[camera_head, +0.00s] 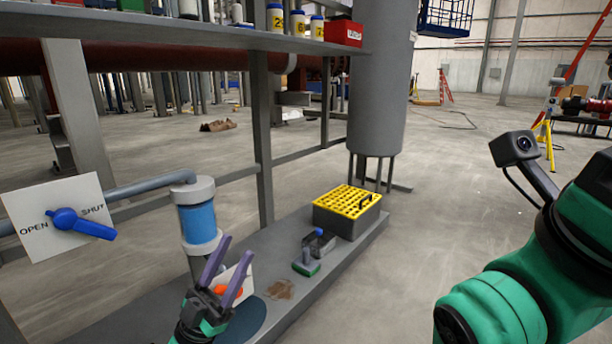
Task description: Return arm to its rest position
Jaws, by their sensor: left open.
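My left gripper (214,264) is low in the head view, left of centre, with its two purple fingers apart and nothing between them. It is in front of the pipe below a blue and white filter housing (198,222) and partly covers a white plate with an orange-red part (232,287). My right arm (540,270) fills the right side, green and black, with a camera on it. Its gripper is out of the picture.
A blue valve handle (75,222) is on an OPEN/SHUT plate (30,206). On the low grey bench (340,262) are a green-based brush (306,265), a small grey box (319,241) and a yellow-topped crate (336,216). A shelf (180,36) with bottles hangs above. Open floor lies right.

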